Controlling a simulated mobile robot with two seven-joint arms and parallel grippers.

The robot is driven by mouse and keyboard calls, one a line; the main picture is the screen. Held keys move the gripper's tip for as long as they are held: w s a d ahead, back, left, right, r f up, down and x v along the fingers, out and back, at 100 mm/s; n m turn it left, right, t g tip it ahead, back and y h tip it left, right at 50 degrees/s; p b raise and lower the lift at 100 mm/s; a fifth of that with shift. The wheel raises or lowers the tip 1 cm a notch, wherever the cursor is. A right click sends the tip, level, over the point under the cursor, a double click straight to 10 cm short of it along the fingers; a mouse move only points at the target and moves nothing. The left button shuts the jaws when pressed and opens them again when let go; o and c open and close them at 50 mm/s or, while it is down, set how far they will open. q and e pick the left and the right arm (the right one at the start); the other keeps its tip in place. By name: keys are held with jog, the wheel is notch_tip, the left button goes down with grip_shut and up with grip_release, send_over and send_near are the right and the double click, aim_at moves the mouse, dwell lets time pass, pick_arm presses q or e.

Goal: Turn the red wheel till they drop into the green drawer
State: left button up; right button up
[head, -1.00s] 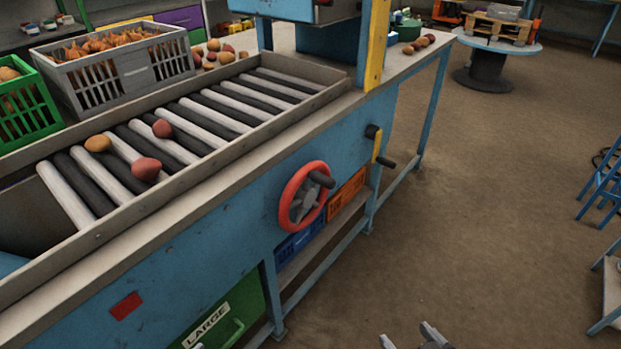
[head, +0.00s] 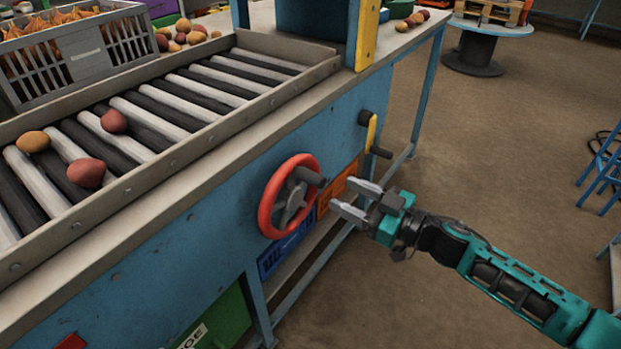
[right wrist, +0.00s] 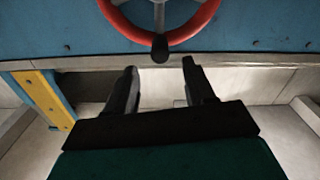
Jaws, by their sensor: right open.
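The red wheel (head: 267,208) is mounted on the front of the blue machine, with a dark knob (head: 308,176) sticking out from its rim. The wheel also shows at the top of the right wrist view (right wrist: 185,37), with its knob (right wrist: 159,48) just beyond the fingertips. My right gripper (head: 348,199) is open and empty, a little to the right of the wheel and apart from it. Several potato-like things, two reddish (head: 86,172) and one yellowish (head: 33,141), lie on the rollers (head: 150,123). The green drawer (head: 225,322) is low at the bottom, partly cut off by the frame. My left gripper is out of view.
A grey crate (head: 85,62) stands behind the rollers. The floor on the right is open, with blue steps (head: 603,180) at the edge.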

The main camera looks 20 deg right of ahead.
aim_at(324, 185)
jog(key=x, duration=0.9)
jog(key=shift+b, duration=0.3)
grip_shut()
